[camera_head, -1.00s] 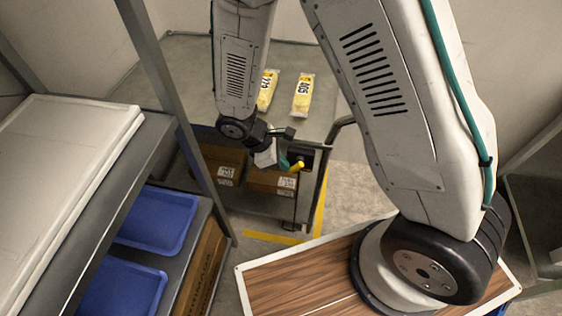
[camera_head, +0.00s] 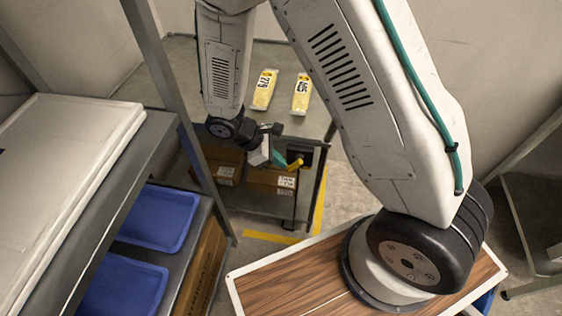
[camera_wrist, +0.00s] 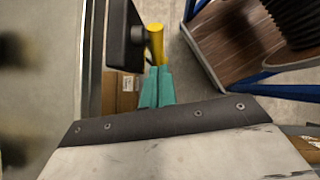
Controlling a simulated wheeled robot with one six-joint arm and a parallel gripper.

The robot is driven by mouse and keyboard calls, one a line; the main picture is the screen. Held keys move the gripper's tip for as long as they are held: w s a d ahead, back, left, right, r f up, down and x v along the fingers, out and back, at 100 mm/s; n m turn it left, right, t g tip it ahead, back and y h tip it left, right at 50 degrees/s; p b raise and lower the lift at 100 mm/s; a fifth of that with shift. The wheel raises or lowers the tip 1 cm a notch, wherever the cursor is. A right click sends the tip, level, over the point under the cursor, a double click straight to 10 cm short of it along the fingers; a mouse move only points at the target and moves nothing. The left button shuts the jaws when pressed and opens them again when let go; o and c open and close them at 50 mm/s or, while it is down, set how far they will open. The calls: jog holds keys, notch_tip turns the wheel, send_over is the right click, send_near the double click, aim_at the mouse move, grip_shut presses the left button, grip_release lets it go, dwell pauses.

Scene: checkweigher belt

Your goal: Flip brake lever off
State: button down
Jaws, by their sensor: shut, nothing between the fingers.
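The brake lever is a short yellow handle (camera_head: 296,164) on a dark box (camera_head: 303,153) at the near right corner of the cart. In the wrist view the yellow handle (camera_wrist: 156,43) stands just beyond my fingertips, beside a black block (camera_wrist: 124,36). My gripper (camera_head: 283,161) has teal fingers, shut together and empty. The fingertips (camera_wrist: 156,72) are at the lower end of the yellow handle in the wrist view; I cannot tell whether they touch it. In the head view the fingers partly overlap the lever's left side.
The cart's grey top (camera_head: 180,75) carries two yellow packs, one marked 279 (camera_head: 264,90) and one 405 (camera_head: 301,95). Cardboard boxes (camera_head: 271,180) sit on its lower shelf. A rack with blue trays (camera_head: 158,218) stands left. A wood-patterned panel (camera_head: 300,280) lies under my arm.

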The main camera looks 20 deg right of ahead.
jog(key=v, duration=0.6)
jog(key=shift+r, duration=0.15)
jog(key=shift+a, duration=0.15)
jog(key=w+a+r+y, duration=0.1)
jog(key=a+r, duration=0.2)
jog(key=r, duration=0.2)
jog(key=shift+a+r+t, duration=0.2)
jog(key=shift+r+t, duration=0.1)
jog(key=shift+r, duration=0.05)
